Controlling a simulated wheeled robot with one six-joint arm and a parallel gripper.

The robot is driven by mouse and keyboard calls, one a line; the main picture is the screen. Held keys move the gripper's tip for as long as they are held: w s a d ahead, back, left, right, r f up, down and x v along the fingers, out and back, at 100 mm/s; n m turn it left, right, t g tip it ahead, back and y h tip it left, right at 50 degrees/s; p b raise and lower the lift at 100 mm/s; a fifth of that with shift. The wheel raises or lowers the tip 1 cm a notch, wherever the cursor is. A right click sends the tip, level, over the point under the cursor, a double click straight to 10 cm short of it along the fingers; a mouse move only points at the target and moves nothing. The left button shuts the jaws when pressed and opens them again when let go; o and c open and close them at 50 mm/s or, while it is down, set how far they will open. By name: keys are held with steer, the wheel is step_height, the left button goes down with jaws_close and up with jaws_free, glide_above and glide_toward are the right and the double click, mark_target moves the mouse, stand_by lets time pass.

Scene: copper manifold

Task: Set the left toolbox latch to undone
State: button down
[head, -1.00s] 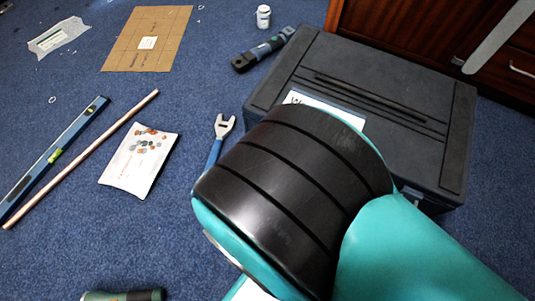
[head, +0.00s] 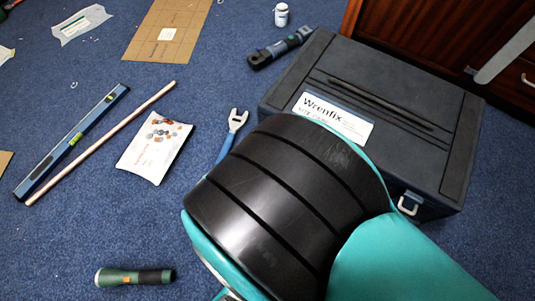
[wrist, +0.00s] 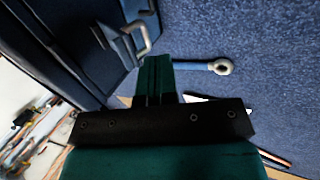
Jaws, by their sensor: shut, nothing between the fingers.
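The dark toolbox (head: 425,110) with a white label stands at the right in the head view. A metal latch (head: 408,204) shows on its front, right of my arm. The front's left part, with any latch there, is hidden behind my arm. In the wrist view the toolbox (wrist: 60,50) fills the upper left. A metal wire latch (wrist: 140,38) there is probably the left one; I cannot tell whether it is fastened. My gripper (wrist: 157,72) is shut and empty, its tips just below that latch in the picture, with no clear contact. My gripper is hidden in the head view.
A blue-handled wrench (head: 232,135) lies left of the toolbox; its ring end (wrist: 222,67) shows in the wrist view. A pressing tool (head: 280,47) lies behind. A packet (head: 154,147), copper pipe (head: 100,143), level (head: 72,142) and torch (head: 135,277) lie left on blue carpet.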

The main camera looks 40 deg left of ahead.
steer(key=p+v, duration=0.2)
steer(key=v, duration=0.1)
steer(key=s+v, duration=0.1)
steer(key=v, duration=0.1)
steer(key=shift+d+f+p, duration=0.1)
steer(key=shift+f+p, duration=0.1)
steer(key=shift+p, duration=0.2)
